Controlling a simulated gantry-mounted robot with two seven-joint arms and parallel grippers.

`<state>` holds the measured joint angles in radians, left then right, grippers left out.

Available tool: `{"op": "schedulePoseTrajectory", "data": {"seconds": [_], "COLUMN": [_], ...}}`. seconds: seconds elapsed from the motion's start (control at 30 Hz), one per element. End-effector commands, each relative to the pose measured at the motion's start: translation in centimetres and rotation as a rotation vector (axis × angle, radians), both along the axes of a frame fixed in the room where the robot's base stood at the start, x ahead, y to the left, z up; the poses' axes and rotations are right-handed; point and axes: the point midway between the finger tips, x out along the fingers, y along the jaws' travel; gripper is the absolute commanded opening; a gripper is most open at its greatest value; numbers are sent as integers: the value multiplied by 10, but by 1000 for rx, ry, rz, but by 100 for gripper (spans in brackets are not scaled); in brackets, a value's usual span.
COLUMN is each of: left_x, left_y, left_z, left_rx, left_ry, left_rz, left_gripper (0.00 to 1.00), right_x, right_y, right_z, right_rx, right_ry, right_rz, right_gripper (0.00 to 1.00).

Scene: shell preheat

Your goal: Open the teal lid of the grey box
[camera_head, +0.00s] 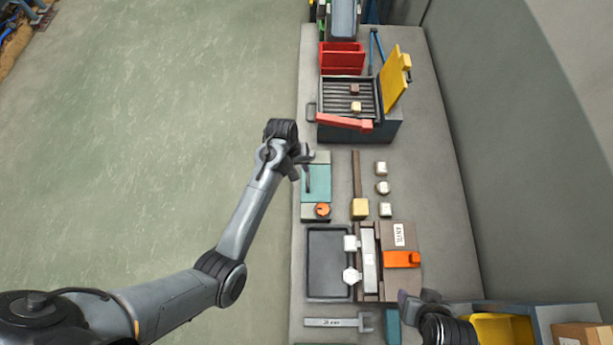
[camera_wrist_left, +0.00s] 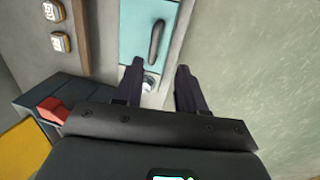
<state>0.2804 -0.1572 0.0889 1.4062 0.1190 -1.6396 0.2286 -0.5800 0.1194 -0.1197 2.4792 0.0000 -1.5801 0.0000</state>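The grey box (camera_head: 308,212) stands near the left edge of the bench, and its teal lid (camera_head: 319,190) appears shut. A dark bar handle (camera_head: 308,181) runs along the lid. My left gripper (camera_head: 308,159) is over the end of the box away from the orange knob (camera_head: 322,210). In the left wrist view the fingers (camera_wrist_left: 160,70) are apart and empty, and the handle (camera_wrist_left: 157,42) lies beyond the tips on the teal lid (camera_wrist_left: 133,28). Contact cannot be told. My right gripper (camera_head: 412,299) is partly visible at the lower right; its fingers are unclear.
A dark grill unit (camera_head: 375,129) with a red bar (camera_head: 343,122) and a raised yellow lid (camera_head: 393,78) stands behind the box. Small pale blocks (camera_head: 381,168) lie to the right. A black tray (camera_head: 314,292) lies in front. Open floor is left of the bench.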

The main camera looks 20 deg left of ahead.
Motion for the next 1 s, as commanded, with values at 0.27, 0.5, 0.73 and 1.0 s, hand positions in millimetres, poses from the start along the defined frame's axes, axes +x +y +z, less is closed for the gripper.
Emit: {"op": "schedulePoseTrajectory", "data": {"seconds": [0.27,0.5,0.73,1.0], "left_x": [16,18,21,22], "left_y": [-5,-12,-18,-20], "left_z": [-6,-44,-77,-93], "left_rx": [-2,-2,-2,-1], "left_ry": [-28,-27,-29,-31], "left_rz": [-2,-3,-3,-2], "left_gripper": [40,40,40,40], "right_x": [0,0,0,0], "right_y": [1,1,0,-1], "right_z": [-2,-2,-5,-7], "right_rx": [4,4,1,-4], "right_ry": [0,0,-1,-1], "right_rz": [-2,-2,-1,4], "right_gripper": [53,53,53,53]}}
